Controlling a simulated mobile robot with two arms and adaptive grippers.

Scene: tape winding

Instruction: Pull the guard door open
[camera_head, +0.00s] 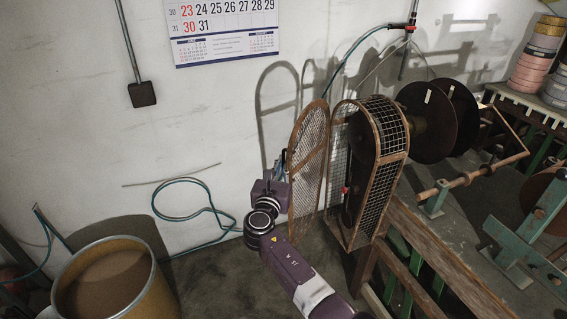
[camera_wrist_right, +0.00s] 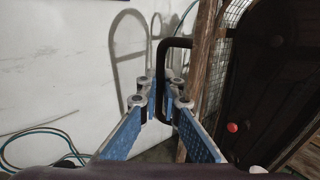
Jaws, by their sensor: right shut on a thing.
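The guard door (camera_head: 309,160) is a tall mesh panel with a rusty frame and rounded top. It stands swung out from the mesh guard housing (camera_head: 392,130), with a gap between them. My right gripper (camera_head: 282,163) is at the door's left side. In the right wrist view, the right gripper's blue fingers (camera_wrist_right: 161,95) are shut on the black door handle (camera_wrist_right: 178,43), beside the door's rusty frame (camera_wrist_right: 204,60). A red knob (camera_wrist_right: 232,127) shows inside the opened guard. In the head view my right arm partly hides the grip. My left gripper is not in view.
A yellow drum (camera_head: 135,285) stands at the lower left. A green hose (camera_head: 205,208) hangs along the wall. Large dark reels (camera_head: 455,120) and a wooden beam (camera_head: 440,255) lie right of the guard. Floor is clear between drum and door.

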